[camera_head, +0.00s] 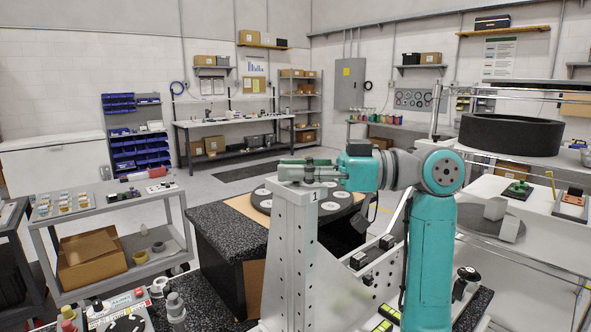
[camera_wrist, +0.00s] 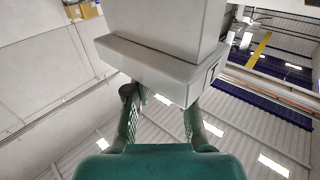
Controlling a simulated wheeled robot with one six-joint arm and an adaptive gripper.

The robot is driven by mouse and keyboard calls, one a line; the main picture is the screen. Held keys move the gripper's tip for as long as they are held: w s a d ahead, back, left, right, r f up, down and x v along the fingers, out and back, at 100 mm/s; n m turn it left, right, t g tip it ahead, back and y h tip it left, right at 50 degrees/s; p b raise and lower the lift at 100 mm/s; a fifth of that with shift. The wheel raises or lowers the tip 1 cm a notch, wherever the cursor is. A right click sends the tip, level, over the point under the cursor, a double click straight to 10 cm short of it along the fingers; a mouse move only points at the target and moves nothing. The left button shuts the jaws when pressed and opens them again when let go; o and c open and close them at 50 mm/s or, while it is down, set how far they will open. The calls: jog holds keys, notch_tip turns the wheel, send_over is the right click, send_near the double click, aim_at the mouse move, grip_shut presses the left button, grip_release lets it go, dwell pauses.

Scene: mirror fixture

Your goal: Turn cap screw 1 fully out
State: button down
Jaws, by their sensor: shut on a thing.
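The grey-white mirror fixture (camera_head: 288,250) stands upright in the middle of the head view, with a "1" marked near its top. My gripper (camera_head: 306,172) reaches from the right to the top of this post, just above the "1". Its fingers are closed in at the post on cap screw 1, which is hidden by the fingers and the block. In the wrist view the fixture's pale block (camera_wrist: 150,65) fills the upper middle. My gripper's two fingers (camera_wrist: 160,112) reach up to its lower edge, with a gap between their visible lengths.
A black speckled table (camera_head: 215,245) with a round dark plate stands behind the post. A grey cart (camera_head: 110,205) is at left, and a large black ring (camera_head: 510,134) is at right. Small parts lie on the surface right of the post. Floor is free toward the back.

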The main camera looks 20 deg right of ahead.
jog(key=c, duration=1)
grip_release()
jog(key=v, duration=1.2)
